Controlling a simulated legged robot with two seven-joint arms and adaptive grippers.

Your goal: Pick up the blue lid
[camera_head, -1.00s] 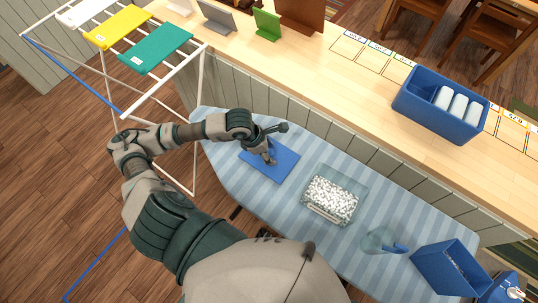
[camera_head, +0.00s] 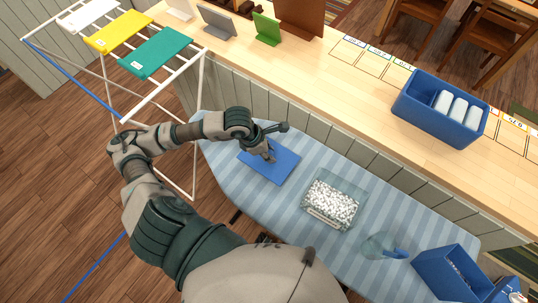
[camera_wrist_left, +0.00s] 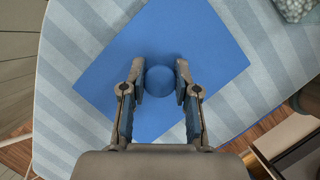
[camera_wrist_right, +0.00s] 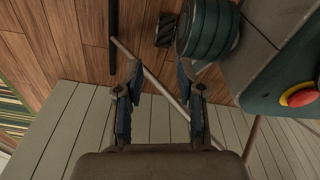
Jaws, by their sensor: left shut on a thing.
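The blue lid (camera_head: 283,170) is a flat square plate at the left end of the striped ironing board (camera_head: 225,170). In the left wrist view the lid (camera_wrist_left: 200,50) fills the middle, with a round blue knob (camera_wrist_left: 159,82) at its centre. My left gripper (camera_head: 269,157) is over the lid, and in its wrist view the fingertips (camera_wrist_left: 160,78) close on the knob from both sides. I cannot tell whether the lid touches the board. My right gripper (camera_wrist_right: 162,74) is open and empty above grey planks, and is not visible in the head view.
On the board stand a clear container of white pellets (camera_head: 331,200), a clear vessel with a blue handle (camera_head: 384,247) and a blue box (camera_head: 446,270). Behind runs a wooden counter (camera_head: 330,75) with a blue bin (camera_head: 440,106). A drying rack (camera_head: 112,98) stands at left.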

